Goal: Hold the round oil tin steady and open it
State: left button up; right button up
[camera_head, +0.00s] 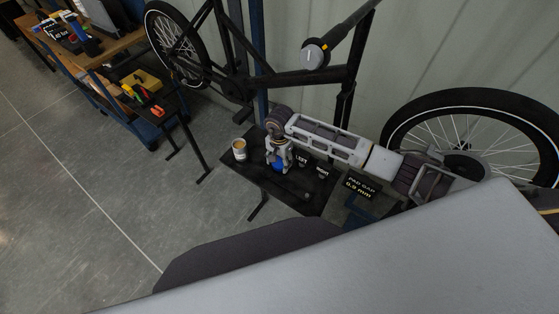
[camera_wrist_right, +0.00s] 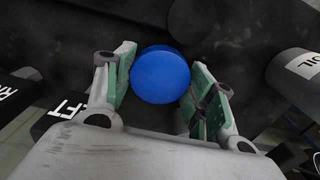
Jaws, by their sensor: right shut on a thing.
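A small round tin (camera_head: 239,148) with a pale body and a tan top stands upright at the left end of the dark bench. In the right wrist view a dark cylinder with a white OIL label (camera_wrist_right: 303,67) shows at the right edge; it looks like this tin. My right gripper (camera_head: 279,163) points down beside the tin, to its right. Its fingers are closed around a round blue thing (camera_wrist_right: 160,76), and no part of it touches the tin. Whether the blue thing rests on the bench is hidden. My left gripper is not in view.
A bike frame and wheel (camera_head: 470,130) stand behind. A tool table (camera_head: 150,92) is at upper left. The floor left of the bench is clear.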

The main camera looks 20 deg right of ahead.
aim_at(280, 162)
jog(key=shift+f, duration=0.35)
jog(key=o, duration=1.1)
jog(key=shift+r, duration=0.2)
jog(key=shift+r+b, duration=1.2)
jog(key=shift+r, duration=4.8)
jog(key=shift+s, duration=0.1)
